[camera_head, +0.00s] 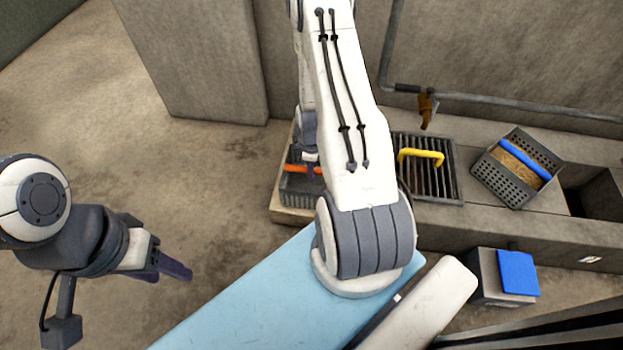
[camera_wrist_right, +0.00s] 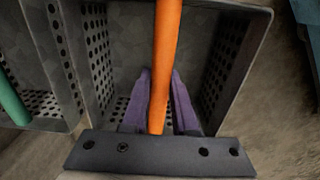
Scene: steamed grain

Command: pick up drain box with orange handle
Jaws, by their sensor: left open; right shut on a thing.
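The drain box (camera_head: 298,188) is a dark perforated box at the left end of the ledge, partly hidden behind my right arm. Its orange handle (camera_head: 293,168) runs across its top. In the right wrist view the orange handle (camera_wrist_right: 167,40) passes between the purple fingers of my right gripper (camera_wrist_right: 158,100), which is shut on it. The box's perforated walls (camera_wrist_right: 228,75) show below the handle. My right gripper (camera_head: 311,168) shows only partly in the head view. My left gripper (camera_head: 172,268) is open and empty over the floor at the left.
A box with a green handle (camera_wrist_right: 12,100) stands beside the drain box. A yellow handle (camera_head: 421,154) lies over a grate, and a perforated box with a blue handle (camera_head: 524,158) holds grain. A pipe (camera_head: 520,102) runs along the wall. The left floor is clear.

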